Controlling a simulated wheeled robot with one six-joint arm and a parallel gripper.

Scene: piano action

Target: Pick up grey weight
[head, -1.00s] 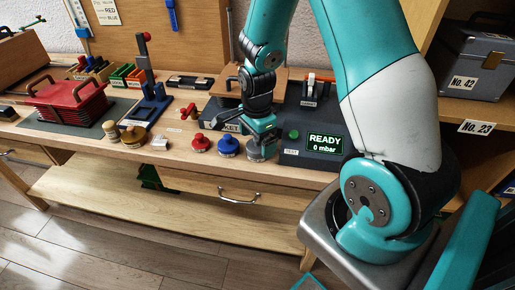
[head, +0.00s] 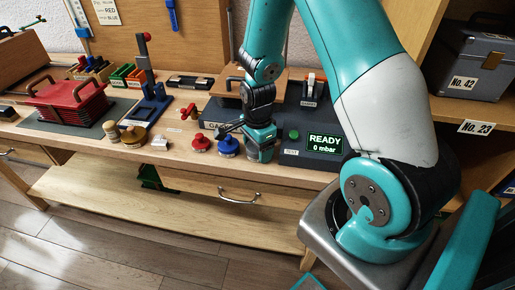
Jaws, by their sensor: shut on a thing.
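The grey weight (head: 261,156) stands at the front of the wooden workbench, right of a blue weight (head: 229,146) and a red weight (head: 200,142). My gripper (head: 260,143) is over the grey weight and shut on its upper part. The gripper hides most of the weight; only a little of its lower body shows. I cannot tell whether the weight touches the bench or is slightly above it.
A dark device with a READY, 0 mbar display (head: 325,141) and green button stands close at right. A blue press (head: 150,100), brass weight (head: 134,135) and red plates (head: 68,98) are at left. The drawer handle (head: 239,195) juts out below the bench top.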

